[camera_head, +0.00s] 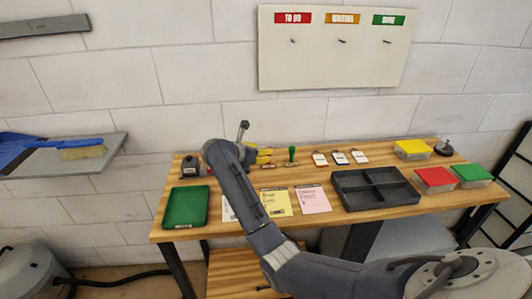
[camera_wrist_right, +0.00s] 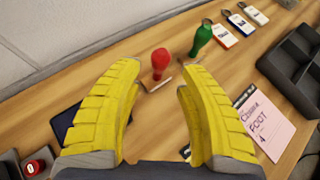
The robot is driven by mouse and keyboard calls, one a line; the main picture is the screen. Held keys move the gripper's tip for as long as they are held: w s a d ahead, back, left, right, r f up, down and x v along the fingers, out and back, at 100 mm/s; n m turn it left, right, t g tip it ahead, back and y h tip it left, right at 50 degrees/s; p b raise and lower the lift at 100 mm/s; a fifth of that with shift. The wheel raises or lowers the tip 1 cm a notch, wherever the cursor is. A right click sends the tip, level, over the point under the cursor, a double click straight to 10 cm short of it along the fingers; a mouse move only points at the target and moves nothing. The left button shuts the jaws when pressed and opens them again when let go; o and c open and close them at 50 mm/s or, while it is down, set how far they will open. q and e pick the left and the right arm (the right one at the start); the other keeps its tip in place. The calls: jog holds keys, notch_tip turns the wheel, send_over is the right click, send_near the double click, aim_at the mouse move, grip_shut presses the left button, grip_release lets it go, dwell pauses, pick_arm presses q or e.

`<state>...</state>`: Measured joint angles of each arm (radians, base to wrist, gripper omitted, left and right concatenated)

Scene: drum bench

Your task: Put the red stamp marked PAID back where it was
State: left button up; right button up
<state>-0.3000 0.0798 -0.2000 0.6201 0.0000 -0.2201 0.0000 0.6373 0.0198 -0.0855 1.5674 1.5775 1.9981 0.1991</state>
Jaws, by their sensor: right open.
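A red-handled stamp (camera_wrist_right: 160,62) stands upright on the bench in the right wrist view, between and just beyond the fingertips; its marking is not readable. My right gripper (camera_wrist_right: 157,76) is open around empty space, with yellow fingers on either side of the stamp's line. In the head view the right gripper (camera_head: 265,156) is low over the back of the bench, and my arm hides much there. A green-handled stamp (camera_wrist_right: 202,38) stands to the right of the red one; it also shows in the head view (camera_head: 292,154). My left gripper is not in view.
Three tags (camera_head: 340,158) lie right of the green stamp. A dark divided tray (camera_head: 375,188), a green tray (camera_head: 186,207), paper cards (camera_head: 313,199) and lidded boxes (camera_head: 436,177) occupy the bench (camera_head: 232,234). A dark blue pad (camera_wrist_right: 66,122) lies beside the left finger.

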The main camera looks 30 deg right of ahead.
jog(key=shift+v, duration=2.85)
